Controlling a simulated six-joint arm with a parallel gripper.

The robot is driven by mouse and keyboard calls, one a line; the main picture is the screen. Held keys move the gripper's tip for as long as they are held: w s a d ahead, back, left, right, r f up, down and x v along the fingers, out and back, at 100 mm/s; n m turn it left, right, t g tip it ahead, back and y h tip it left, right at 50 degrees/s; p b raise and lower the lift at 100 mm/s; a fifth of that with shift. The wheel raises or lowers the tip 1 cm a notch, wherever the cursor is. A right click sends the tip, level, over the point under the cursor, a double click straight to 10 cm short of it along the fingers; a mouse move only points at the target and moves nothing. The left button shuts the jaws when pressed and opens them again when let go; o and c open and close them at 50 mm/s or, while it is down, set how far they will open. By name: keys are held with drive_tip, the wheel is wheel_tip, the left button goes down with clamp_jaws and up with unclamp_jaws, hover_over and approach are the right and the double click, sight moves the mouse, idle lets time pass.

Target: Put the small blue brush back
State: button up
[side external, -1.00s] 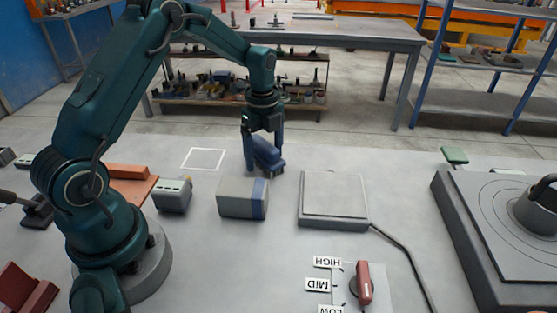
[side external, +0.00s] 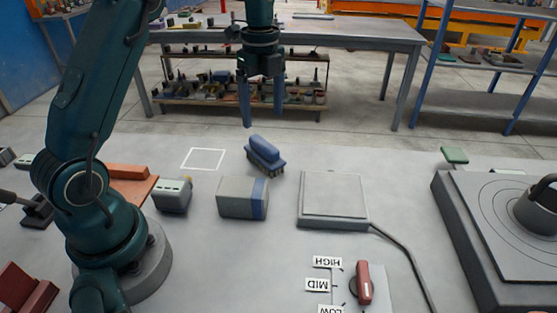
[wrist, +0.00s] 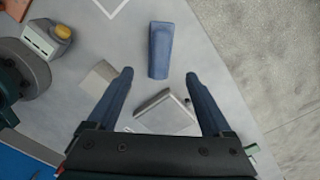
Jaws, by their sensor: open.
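The small blue brush (side external: 265,153) lies on the grey table, bristles down, between the white outlined square (side external: 204,159) and the flat grey plate (side external: 333,193). It also shows in the wrist view (wrist: 160,50), ahead of the fingertips. My gripper (side external: 263,122) is open and empty, raised above the brush and apart from it. In the wrist view my gripper's two fingers (wrist: 160,85) are spread wide with nothing between them. The white outlined square is empty; its corner shows at the top of the wrist view.
A grey block with a blue band (side external: 242,198) stands in front of the brush. A small grey box (side external: 173,195) is to its left. A dial panel with a red handle (side external: 364,284) is at the front. A large grey machine (side external: 490,240) stands at right.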

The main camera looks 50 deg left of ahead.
drive_tip(key=shift+s+d+r, duration=0.1)
drive_tip(key=shift+d+r, duration=0.05)
drive_tip(key=shift+r, duration=0.5)
drive_tip(key=s+d+r+n+t, duration=0.1)
drive_tip(key=s+d+n+t, duration=0.1)
drive_tip(key=s+d+n, duration=0.3)
drive_tip(key=s+d+r+n+t, duration=0.1)
drive_tip(key=s+d+n+t, duration=0.2)
drive_tip(key=s+n, duration=0.9)
drive_tip(key=shift+s+d+r+n+t, duration=0.3)
drive_tip(key=shift+d+n, duration=0.2)
drive_tip(key=shift+d, duration=0.75)
